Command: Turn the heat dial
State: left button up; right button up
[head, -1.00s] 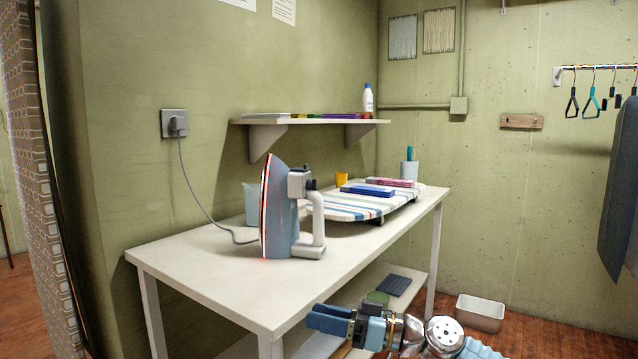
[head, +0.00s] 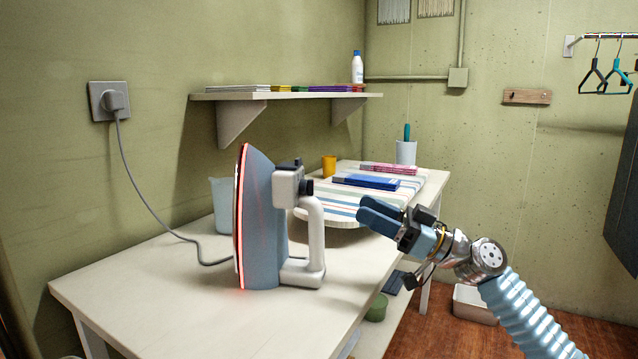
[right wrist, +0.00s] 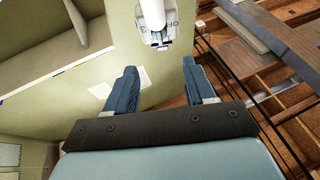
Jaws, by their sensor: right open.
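The iron (head: 262,225) stands on its heel on the white table, its glowing-edged soleplate facing left and its pale handle (head: 315,235) on the right. A dark knob (head: 308,187), seemingly the heat dial, sticks out from the block near the iron's top. My right gripper (head: 368,212) is to the right of the handle, pointing left, apart from it and empty. In the right wrist view its two fingers (right wrist: 160,75) are spread. Beyond them are a white cylinder and a grey plate with partly readable dark lettering (right wrist: 161,38), probably the iron. My left gripper is out of view.
The iron's cord runs to a wall socket (head: 109,101). A translucent jug (head: 221,205) stands behind the iron. A striped ironing board (head: 330,203) with folded cloths lies behind my gripper. The table's front (head: 190,305) is clear. A shelf (head: 285,97) hangs above.

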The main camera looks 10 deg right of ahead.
aim_at(313, 185)
jog(key=p+x, duration=0.2)
jog(key=x, duration=0.8)
jog(key=shift+a, duration=0.1)
grip_shut()
jog(key=n+b, duration=0.1)
jog(key=n+g+b, duration=0.1)
jog(key=n+b, duration=0.1)
jog(key=shift+f+g, duration=0.3)
jog(key=shift+f, duration=0.05)
jog(key=shift+r+n+g, duration=0.15)
jog(key=shift+n+g, duration=0.25)
jog(key=shift+n, duration=0.4)
jog(key=shift+r+n+g, duration=0.15)
jog(key=shift+n+g, duration=0.45)
jog(key=shift+n, duration=0.2)
grip_release()
